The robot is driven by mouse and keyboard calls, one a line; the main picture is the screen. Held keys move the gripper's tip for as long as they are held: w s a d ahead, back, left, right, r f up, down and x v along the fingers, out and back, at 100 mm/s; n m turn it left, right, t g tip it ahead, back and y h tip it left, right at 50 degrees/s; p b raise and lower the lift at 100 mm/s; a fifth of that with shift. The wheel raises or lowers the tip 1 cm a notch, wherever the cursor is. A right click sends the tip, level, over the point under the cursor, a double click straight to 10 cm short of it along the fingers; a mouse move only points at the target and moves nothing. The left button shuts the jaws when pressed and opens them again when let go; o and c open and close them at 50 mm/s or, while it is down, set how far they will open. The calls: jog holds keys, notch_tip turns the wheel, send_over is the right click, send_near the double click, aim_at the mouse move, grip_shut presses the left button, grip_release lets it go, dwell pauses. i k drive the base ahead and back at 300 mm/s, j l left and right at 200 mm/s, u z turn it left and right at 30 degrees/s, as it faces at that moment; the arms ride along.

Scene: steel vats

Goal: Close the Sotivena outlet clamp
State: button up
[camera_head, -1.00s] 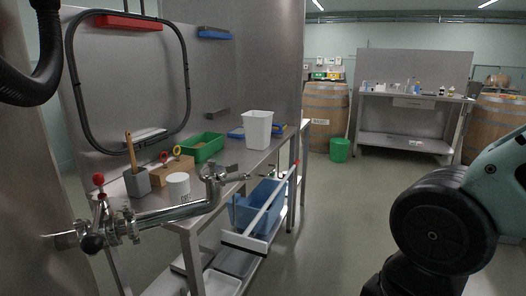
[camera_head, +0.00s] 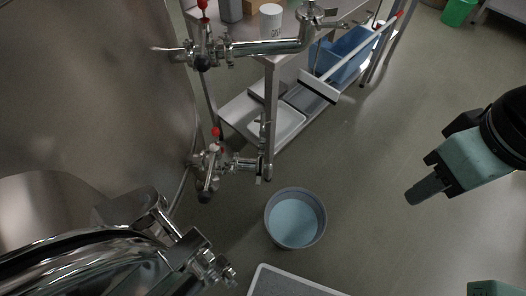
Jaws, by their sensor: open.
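Two steel outlets come out of the vat wall (camera_head: 85,90) at left in the head view. The upper outlet pipe (camera_head: 270,46) has a red-topped valve (camera_head: 203,40) and an elbow (camera_head: 312,14) with clamp hardware at its end. The lower outlet (camera_head: 212,165) also has a red-tipped valve and ends in an upright clamp fitting (camera_head: 263,152). I see no readable name on either, and whether a clamp is open or shut is too small to tell. My gripper (camera_head: 426,190) is at the right, open and empty, well apart from both outlets.
A grey bucket (camera_head: 295,218) with pale blue inside stands on the floor below the lower outlet. A steel table with a lower shelf (camera_head: 240,112), a blue bin (camera_head: 345,55) and a squeegee (camera_head: 318,86) is behind. A round steel manway (camera_head: 95,250) fills the lower left. Floor between gripper and bucket is clear.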

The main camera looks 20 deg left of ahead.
aim_at(262, 134)
jog(key=l+z, duration=0.3)
jog(key=i+l+z, duration=0.35)
jog(key=i+l, duration=0.8)
jog(key=i+l+u, duration=0.15)
jog(key=i, duration=0.4)
jog(key=i+l+u, duration=0.2)
jog(key=i, duration=0.35)
jog(key=i+u, duration=0.2)
jog(key=u, duration=0.25)
jog(key=i+l+u, duration=0.1)
jog(key=i+u, duration=0.15)
jog(key=u, duration=0.2)
jog(key=i+l+u, duration=0.1)
jog(key=u, duration=0.35)
jog(key=i+l+u, duration=0.25)
jog(key=u, duration=0.2)
jog(key=i+l+u, duration=0.15)
jog(key=u, duration=0.3)
jog(key=i+l+u, duration=0.1)
jog(key=u, duration=0.3)
jog(key=l+u, duration=0.25)
jog(key=u, duration=0.2)
jog(key=i+l+u, duration=0.1)
jog(key=l+u, duration=0.15)
jog(key=u, duration=0.2)
jog(key=l+u, duration=0.25)
jog(key=u, duration=0.15)
jog(key=l+u, duration=0.6)
jog(key=l, duration=0.2)
